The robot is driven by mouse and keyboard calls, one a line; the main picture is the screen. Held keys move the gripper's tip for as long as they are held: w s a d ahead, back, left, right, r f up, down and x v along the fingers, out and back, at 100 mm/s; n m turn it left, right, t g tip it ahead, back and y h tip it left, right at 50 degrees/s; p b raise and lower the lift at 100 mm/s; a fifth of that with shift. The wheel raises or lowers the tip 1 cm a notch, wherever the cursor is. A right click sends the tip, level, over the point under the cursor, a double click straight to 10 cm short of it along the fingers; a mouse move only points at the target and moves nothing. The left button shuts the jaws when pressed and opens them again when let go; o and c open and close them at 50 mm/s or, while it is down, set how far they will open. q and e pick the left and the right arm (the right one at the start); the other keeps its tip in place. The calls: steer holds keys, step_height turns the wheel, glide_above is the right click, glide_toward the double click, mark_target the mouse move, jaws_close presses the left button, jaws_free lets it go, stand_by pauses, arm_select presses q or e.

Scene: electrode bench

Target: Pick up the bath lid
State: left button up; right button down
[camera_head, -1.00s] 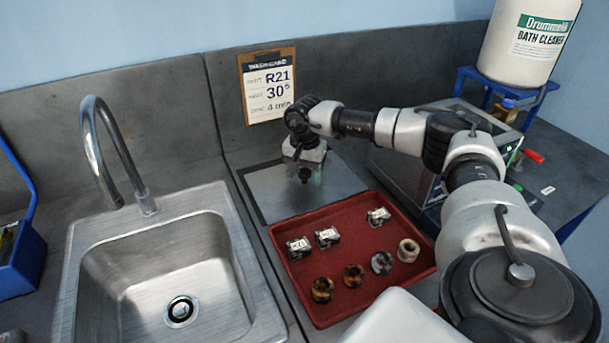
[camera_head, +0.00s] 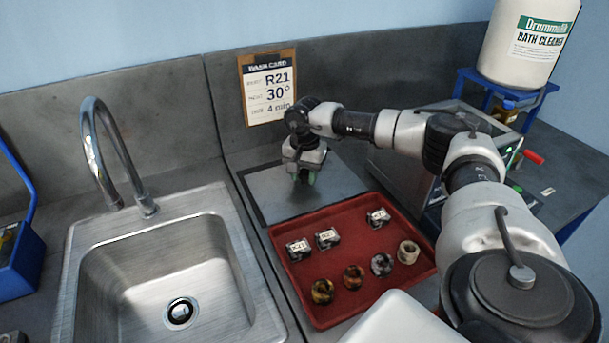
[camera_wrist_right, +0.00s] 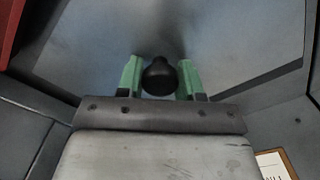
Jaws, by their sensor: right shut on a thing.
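The bath lid (camera_head: 340,183) is a flat grey metal plate with a darker edge, lying between the red tray and the back wall. Its round black knob (camera_wrist_right: 159,77) shows in the right wrist view, standing up from the plate (camera_wrist_right: 235,55). My right gripper (camera_head: 303,177) is over the lid with its green fingers pointing down. In the right wrist view its fingertips (camera_wrist_right: 160,72) are on either side of the knob, shut on it. The lid looks flat and level; I cannot tell any gap under it. My left gripper is not in view.
A red tray (camera_head: 337,307) with several labelled metal pieces and ring-shaped parts is in front of the lid. A steel sink (camera_head: 215,285) with a tap (camera_head: 105,150) is to the left. A wash card (camera_head: 268,85) leans behind; a bath cleaner drum (camera_head: 525,45) stands back right.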

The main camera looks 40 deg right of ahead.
mark_target(305, 172)
step_height(305, 172, up, 4)
steer(key=shift+s+r+b, duration=0.1)
steer(key=shift+b, duration=0.4)
steer(key=s+a+r, duration=0.2)
steer(key=s+r, duration=0.8)
steer(key=s, duration=0.1)
steer(key=shift+a+p, duration=0.2)
steer(key=shift+p, duration=0.15)
steer(key=shift+s+r, duration=0.1)
steer(key=shift+r, duration=0.05)
